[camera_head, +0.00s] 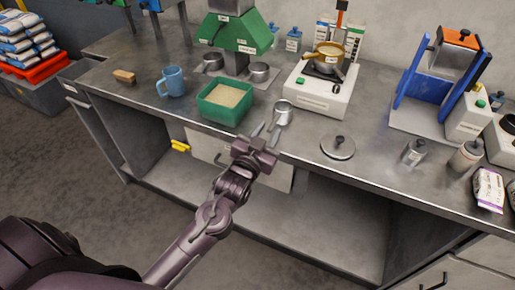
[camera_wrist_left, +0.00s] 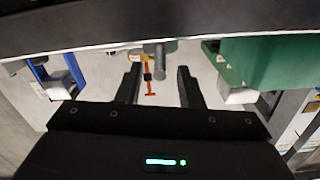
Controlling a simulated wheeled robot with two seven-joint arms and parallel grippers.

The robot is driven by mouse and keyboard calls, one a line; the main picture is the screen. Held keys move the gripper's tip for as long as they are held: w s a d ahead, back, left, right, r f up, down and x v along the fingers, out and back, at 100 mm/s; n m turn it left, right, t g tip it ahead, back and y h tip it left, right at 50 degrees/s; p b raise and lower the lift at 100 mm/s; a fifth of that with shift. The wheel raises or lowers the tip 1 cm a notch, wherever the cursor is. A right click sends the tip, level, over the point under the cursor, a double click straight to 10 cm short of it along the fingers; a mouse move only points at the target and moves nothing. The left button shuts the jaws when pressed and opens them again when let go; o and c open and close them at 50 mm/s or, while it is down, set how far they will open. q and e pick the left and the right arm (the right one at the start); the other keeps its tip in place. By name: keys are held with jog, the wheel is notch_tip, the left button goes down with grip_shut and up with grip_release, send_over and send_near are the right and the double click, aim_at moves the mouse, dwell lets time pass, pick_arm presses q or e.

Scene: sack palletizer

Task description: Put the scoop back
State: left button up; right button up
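A small silver metal cup, apparently the scoop (camera_head: 283,110), stands near the counter's front edge, just right of a green bin of pale powder (camera_head: 222,115). My left gripper (camera_head: 267,130) is at the front edge, its two fingers apart and pointing toward the scoop. In the left wrist view, the open fingers (camera_wrist_left: 158,82) have a short grey rod, likely the scoop's handle (camera_wrist_left: 158,58), centred ahead of them. I cannot tell whether it reaches between the fingers. The green bin also shows in the wrist view (camera_wrist_left: 265,60). My right gripper is not in view.
A blue mug (camera_head: 172,82) and a brush (camera_head: 124,76) stand left of the bin. A white hotplate (camera_head: 318,98) with a brass pot is behind the scoop. A round lid (camera_head: 338,147) lies to the right. The steel counter (camera_head: 375,125) has free room there.

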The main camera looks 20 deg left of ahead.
pick_arm(q)
jog(key=s, duration=0.8)
jog(key=shift+a+b, duration=0.15)
jog(key=shift+b, duration=0.25)
jog(key=shift+r, duration=0.1)
jog(key=s+a+f+g, duration=0.1)
jog(key=s+f+g, duration=0.2)
jog(key=f, duration=1)
jog(key=s+f+g, duration=0.3)
jog(key=f, duration=1)
jog(key=s+a+f+g, duration=0.1)
jog(key=s+f+g, duration=0.2)
jog(key=f, duration=0.9)
jog(key=s+f+g, duration=0.2)
jog(key=s+f, duration=0.4)
jog(key=s, duration=0.3)
jog(key=s+a+f+g, duration=0.1)
jog(key=s+f+g, duration=0.2)
jog(key=s+f, duration=0.4)
jog(key=s+f+g, duration=0.3)
jog(key=s+f, duration=0.3)
jog(key=s, duration=0.6)
jog(key=shift+s+a+f+y, duration=0.3)
jog(key=shift+s+a, duration=0.05)
